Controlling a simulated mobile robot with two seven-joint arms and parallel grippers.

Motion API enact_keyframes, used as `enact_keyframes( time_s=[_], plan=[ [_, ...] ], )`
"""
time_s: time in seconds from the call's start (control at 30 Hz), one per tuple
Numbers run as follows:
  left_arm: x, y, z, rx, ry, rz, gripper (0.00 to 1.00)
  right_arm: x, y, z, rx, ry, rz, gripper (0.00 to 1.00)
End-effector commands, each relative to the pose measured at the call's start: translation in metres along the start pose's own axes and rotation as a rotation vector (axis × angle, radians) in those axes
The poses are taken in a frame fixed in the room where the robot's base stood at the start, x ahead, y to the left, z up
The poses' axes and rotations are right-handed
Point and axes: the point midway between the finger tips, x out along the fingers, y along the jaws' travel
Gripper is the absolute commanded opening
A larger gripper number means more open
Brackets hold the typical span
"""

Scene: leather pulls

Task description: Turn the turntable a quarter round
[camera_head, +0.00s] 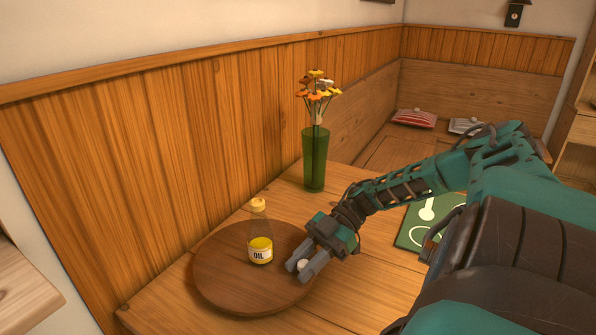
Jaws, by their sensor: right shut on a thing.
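The turntable (222,276) is a round dark wooden disc lying on the wooden table. An oil bottle (260,247) with a yellow cap stands upright on it, a little right of its middle. My right gripper (300,271) is over the turntable's right edge. Its fingers are shut on a small pale knob (303,265), which shows between them near the rim; the fingers hide part of it. My left gripper is not in view.
A green vase (315,160) of flowers stands on the table (365,290) behind the turntable. A green mat (412,236) with pale outlines lies to the right, partly behind my arm. A wood-panelled wall (150,160) borders the table. Cushions (414,118) lie on a bench further back.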

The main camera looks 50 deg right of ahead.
Motion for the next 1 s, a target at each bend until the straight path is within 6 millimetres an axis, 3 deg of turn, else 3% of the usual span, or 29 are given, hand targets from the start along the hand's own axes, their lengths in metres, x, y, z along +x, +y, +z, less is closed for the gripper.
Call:
enact_keyframes(
  time_s=[0.63, 0.67, 0.87, 1.0],
  plan=[
    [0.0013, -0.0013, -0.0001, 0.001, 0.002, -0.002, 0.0, -0.003, -0.0013, 0.0008, -0.009, 0.002, -0.017, 0.0],
    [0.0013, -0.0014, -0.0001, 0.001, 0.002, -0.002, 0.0, -0.003, -0.0012, 0.0008, -0.009, 0.002, -0.017, 0.31],
    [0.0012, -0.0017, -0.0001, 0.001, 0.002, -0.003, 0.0, -0.003, -0.0013, 0.001, -0.009, 0.002, -0.016, 0.49],
    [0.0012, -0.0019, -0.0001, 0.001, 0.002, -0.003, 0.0, -0.0031, -0.0013, 0.0011, -0.008, 0.001, -0.016, 0.49]
  ],
)
